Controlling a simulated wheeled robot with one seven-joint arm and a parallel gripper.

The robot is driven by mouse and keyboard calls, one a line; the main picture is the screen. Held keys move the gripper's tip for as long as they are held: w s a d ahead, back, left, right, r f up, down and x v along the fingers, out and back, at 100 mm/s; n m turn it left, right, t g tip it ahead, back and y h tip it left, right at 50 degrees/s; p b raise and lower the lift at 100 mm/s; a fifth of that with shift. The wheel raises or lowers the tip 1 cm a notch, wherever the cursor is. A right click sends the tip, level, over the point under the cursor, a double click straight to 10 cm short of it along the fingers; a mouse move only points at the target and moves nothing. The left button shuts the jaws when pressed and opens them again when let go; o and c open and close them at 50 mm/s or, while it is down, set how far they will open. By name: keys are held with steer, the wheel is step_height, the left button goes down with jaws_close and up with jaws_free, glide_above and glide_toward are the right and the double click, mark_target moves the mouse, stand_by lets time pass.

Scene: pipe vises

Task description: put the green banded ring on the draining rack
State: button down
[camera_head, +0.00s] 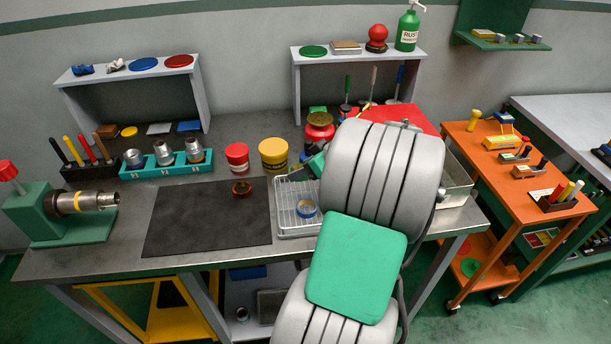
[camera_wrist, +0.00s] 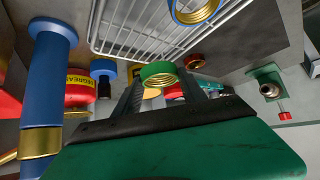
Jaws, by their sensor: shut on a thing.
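The green banded ring (camera_wrist: 158,69), with a brass-coloured threaded inside, is between the fingers of my gripper (camera_wrist: 160,84) in the wrist view. My gripper is shut on it. The wire draining rack (camera_wrist: 135,40) shows beyond the ring; the ring appears apart from it. A blue banded ring (camera_wrist: 196,10) lies on the rack. In the head view the rack (camera_head: 283,222) stands right of the dark mat, with the blue ring (camera_head: 306,208) on it. My arm covers part of the rack's right side there, and I cannot make out the green ring.
A dark mat (camera_head: 190,225) holds a red-brown ring (camera_head: 241,189). A red can (camera_head: 237,157) and a yellow can (camera_head: 273,154) stand behind. A blue handle with a brass band (camera_wrist: 45,85) rises close by at left in the wrist view. A metal tray (camera_head: 457,190) is at right.

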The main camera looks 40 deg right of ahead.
mark_target(305, 186)
steer(key=f, duration=0.2)
steer(key=d+f+p, duration=0.1)
steer(key=f, duration=0.1)
steer(key=shift+w+d+f, duration=0.1)
steer(key=shift+w, duration=0.2)
steer(key=shift+f+b, duration=0.3)
steer(key=shift+f, duration=0.1)
steer(key=c, duration=0.7)
jaws_free()
steer(key=shift+r, duration=0.15)
steer(key=shift+o, duration=0.2)
